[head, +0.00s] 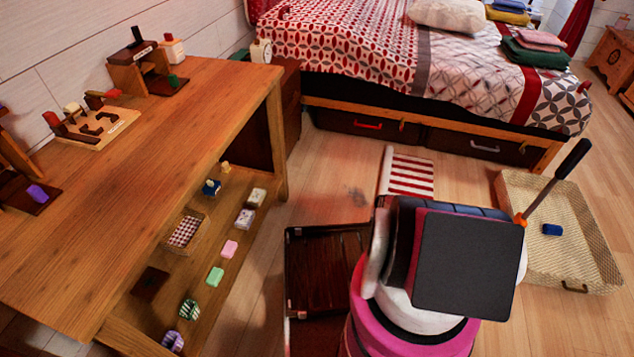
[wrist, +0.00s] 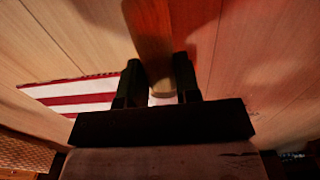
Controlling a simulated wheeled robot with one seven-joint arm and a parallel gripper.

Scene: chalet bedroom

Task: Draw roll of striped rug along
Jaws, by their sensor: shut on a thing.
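The striped rug (head: 413,176) lies on the wood floor before the bed, with red and white stripes showing. Its pale roll (head: 386,170) runs along the left edge of the striped part. My arm covers the near end of the rug and hides my gripper in the head view. In the wrist view my gripper (wrist: 157,60) is shut on the roll, whose pale end (wrist: 162,89) shows between the two dark fingers. The flat striped part (wrist: 75,97) extends to the left there.
A woven tray (head: 605,245) with a blue block (head: 552,230) stands to the right. A dark open case (head: 318,262) lies left of my arm. The wooden desk (head: 200,120) fills the left. The bed's drawers (head: 368,124) are behind the rug. Some bare floor shows left of the roll.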

